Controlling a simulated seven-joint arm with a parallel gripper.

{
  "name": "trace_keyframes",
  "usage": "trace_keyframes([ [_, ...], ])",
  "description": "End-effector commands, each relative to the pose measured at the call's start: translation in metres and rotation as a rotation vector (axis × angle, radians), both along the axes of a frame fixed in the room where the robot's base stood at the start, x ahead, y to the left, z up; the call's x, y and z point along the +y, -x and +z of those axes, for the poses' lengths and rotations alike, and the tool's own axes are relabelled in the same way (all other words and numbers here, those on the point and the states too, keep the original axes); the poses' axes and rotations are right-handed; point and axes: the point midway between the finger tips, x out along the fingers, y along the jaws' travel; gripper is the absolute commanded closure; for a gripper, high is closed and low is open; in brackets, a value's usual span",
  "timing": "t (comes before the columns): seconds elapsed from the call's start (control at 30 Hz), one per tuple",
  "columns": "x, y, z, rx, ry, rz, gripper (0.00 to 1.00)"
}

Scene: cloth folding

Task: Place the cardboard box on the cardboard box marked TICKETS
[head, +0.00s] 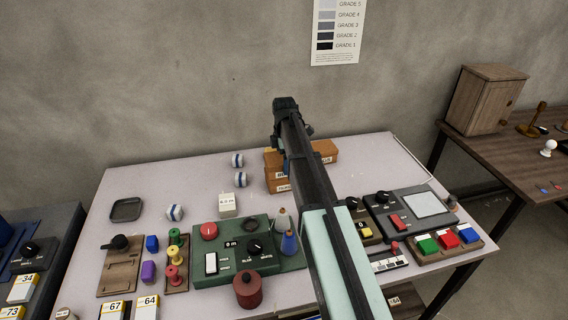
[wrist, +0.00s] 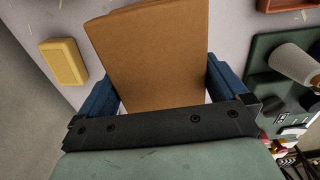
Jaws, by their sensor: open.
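Orange-brown cardboard boxes stand near the back middle of the table in the head view, partly hidden behind my arm. A box front with a pale label (head: 277,184) shows left of the arm, and a labelled box part (head: 326,150) shows right of it. The labels are too small to read, so I cannot tell which is marked TICKETS. In the wrist view a plain brown cardboard box (wrist: 158,45) lies between the two blue fingers of my gripper (wrist: 163,72). The gripper is open around it; contact is not clear. In the head view the fingertips are mostly hidden.
A yellow block (wrist: 63,62) lies left of the box in the wrist view. A green control panel (head: 222,272) with cones stands in front of the boxes. Blue-and-white cylinders (head: 237,160) and a white block (head: 227,204) are to the left.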

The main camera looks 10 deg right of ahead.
Motion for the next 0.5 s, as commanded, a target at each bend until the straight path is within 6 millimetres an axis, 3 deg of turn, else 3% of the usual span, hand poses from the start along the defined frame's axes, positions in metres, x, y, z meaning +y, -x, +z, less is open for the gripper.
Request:
trace_keyframes([
  [0.2,0.0,-0.001,0.042,-0.003,0.0,0.0,0.0],
  [0.5,0.0,-0.001,0.087,-0.002,0.0,0.0,0.0],
])
